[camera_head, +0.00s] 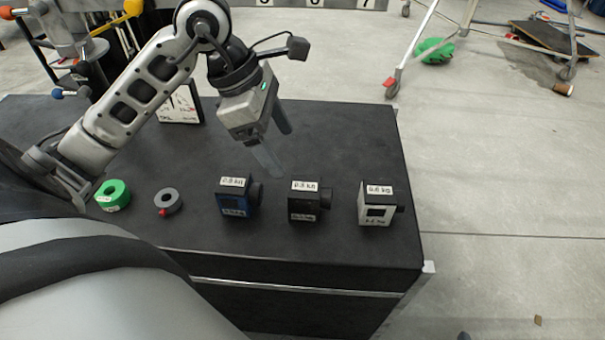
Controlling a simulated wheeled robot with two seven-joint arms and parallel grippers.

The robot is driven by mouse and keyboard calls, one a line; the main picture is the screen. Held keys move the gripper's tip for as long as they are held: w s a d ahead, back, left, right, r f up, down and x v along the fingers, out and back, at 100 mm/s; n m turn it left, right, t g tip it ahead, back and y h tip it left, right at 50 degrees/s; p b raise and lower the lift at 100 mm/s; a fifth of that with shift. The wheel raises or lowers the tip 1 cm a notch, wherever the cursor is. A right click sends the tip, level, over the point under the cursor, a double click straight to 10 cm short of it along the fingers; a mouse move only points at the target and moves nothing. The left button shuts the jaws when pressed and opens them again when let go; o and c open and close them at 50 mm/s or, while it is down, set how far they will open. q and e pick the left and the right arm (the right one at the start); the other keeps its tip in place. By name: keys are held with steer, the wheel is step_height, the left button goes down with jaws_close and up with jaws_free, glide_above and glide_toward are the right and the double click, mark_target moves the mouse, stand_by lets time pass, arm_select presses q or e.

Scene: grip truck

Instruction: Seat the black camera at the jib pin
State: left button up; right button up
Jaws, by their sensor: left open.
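The black camera (302,205) stands upright on the black table top (330,135), between a blue camera and a white one. It has a white label on top and a lens facing right. My left gripper (277,148) is open and empty above the table, behind and a little left of the black camera, apart from it. Its fingers point down. I cannot make out the jib pin in this view. My right gripper is not in view.
The blue camera (234,203) and the white camera (376,210) flank the black one. A green roll (112,195) and a grey ring with a red knob (168,201) lie at left. A white card (181,110) stands behind my arm. The table's back right is clear.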

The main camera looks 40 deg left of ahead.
mark_target(311, 187)
arm_select(q)
steer(key=b+x, duration=0.2)
steer(key=x, duration=1.1)
steer(key=shift+d+f, duration=0.15)
steer(key=shift+f, duration=0.05)
steer(key=shift+w+d+f, duration=0.15)
steer(key=shift+f, duration=0.2)
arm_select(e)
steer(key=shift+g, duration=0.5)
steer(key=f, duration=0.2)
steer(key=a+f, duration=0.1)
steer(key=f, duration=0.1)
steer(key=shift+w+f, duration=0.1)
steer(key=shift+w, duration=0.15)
arm_select(q)
steer(key=c, duration=1.3)
steer(key=shift+o, duration=1.3)
